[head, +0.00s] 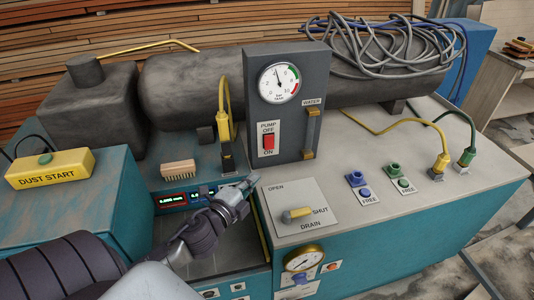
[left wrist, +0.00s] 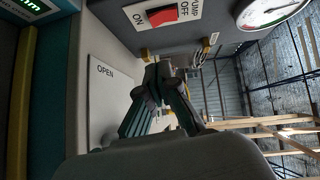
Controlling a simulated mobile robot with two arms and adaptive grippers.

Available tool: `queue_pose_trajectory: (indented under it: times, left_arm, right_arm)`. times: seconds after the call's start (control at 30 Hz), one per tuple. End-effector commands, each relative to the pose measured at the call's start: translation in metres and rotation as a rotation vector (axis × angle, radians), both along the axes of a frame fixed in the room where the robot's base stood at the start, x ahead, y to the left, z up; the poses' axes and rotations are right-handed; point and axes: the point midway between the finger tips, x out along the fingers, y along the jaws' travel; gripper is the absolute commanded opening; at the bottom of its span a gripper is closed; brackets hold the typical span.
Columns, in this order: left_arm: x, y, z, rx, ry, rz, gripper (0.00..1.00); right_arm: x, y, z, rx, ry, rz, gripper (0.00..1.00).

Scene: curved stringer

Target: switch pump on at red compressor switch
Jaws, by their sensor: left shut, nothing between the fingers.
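The red pump switch (head: 268,142) sits on a white plate marked PUMP, OFF and ON, low on the front of the dark grey gauge box (head: 287,88). In the left wrist view the red switch (left wrist: 162,16) shows at the top, above my left gripper (left wrist: 155,85). My left gripper (head: 250,182) is shut and empty in the head view. It is below and a little left of the switch, apart from it, near the edge of the grey top. My right gripper is not in view.
A drain plate with a yellow lever (head: 297,214) lies right of my left gripper. A yellow cable plug (head: 227,150) stands close behind the gripper. A wooden brush (head: 179,170) lies to the left. Blue and green FREE connectors (head: 357,180) stand to the right.

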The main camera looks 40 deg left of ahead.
Motion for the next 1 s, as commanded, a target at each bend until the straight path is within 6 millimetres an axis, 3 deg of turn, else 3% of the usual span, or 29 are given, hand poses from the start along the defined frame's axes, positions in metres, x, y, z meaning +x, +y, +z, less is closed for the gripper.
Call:
queue_pose_trajectory:
  times: [0.17,0.53,0.73,1.0]
  left_arm:
    - [0.025,0.002,0.002,0.000,-0.002,0.001,0.00]
    - [0.102,0.009,-0.005,-0.002,-0.001,0.002,0.00]
    - [0.116,0.031,-0.011,-0.002,0.001,0.003,0.00]
    - [0.122,0.038,-0.014,-0.002,0.002,0.001,0.00]
  right_arm:
    - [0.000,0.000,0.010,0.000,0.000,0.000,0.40]
    - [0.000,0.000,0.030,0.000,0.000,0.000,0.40]
    - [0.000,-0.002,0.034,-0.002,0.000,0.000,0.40]
    - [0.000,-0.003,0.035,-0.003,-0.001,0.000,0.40]
